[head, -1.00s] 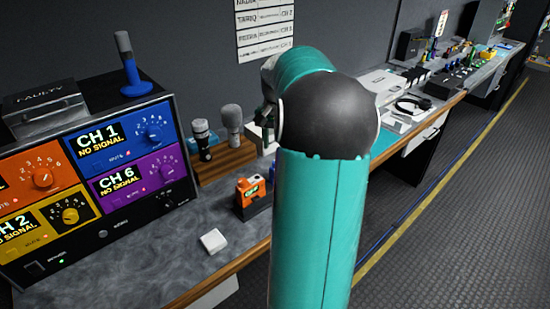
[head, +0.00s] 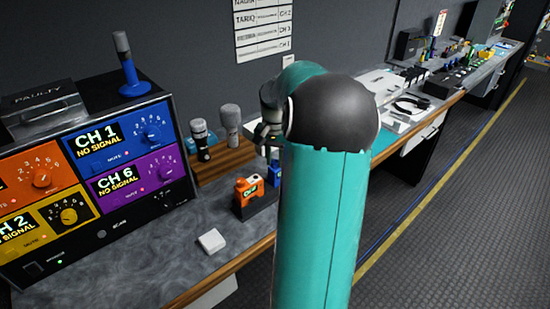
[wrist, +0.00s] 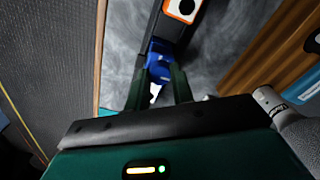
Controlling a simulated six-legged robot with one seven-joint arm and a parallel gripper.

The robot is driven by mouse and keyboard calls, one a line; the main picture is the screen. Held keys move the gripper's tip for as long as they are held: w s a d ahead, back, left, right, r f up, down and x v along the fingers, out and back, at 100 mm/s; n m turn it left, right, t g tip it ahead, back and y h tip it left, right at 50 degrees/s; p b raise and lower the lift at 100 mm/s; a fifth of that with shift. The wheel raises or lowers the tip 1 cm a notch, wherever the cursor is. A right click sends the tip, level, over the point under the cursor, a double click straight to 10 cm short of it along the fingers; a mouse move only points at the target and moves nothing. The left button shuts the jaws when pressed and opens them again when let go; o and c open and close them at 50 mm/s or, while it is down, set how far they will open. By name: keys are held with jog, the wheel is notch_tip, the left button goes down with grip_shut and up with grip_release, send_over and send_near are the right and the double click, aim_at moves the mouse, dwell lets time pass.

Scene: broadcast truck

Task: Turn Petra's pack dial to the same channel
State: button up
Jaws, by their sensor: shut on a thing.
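A blue pack (head: 274,173) stands just right of an orange pack (head: 249,192) on the counter, partly hidden by my arm. In the wrist view, the blue pack (wrist: 160,62) lies between and beyond my dark fingertips, with the orange pack (wrist: 184,8) farther off. My gripper (wrist: 157,88) is shut on the blue pack; whether on its dial or its body I cannot tell. The receiver's blue panel (head: 112,145) reads CH 1, NO SIGNAL. Its purple panel (head: 133,181) reads CH 6, NO SIGNAL. Its yellow panel (head: 45,222) shows CH 2. No pack is readably named Petra.
A wall sheet (head: 263,30) lists names and channels, mostly too small to read. Two microphones stand in a wooden block (head: 224,162) behind the packs. A small white block (head: 211,241) lies near the counter edge.

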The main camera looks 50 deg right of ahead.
aim_at(275, 162)
jog(key=shift+n, duration=0.3)
jog(key=n, duration=1.1)
dwell(0.6)
jog(key=o, duration=1)
jog(key=shift+r, duration=0.1)
notch_tip(275, 162, up, 14)
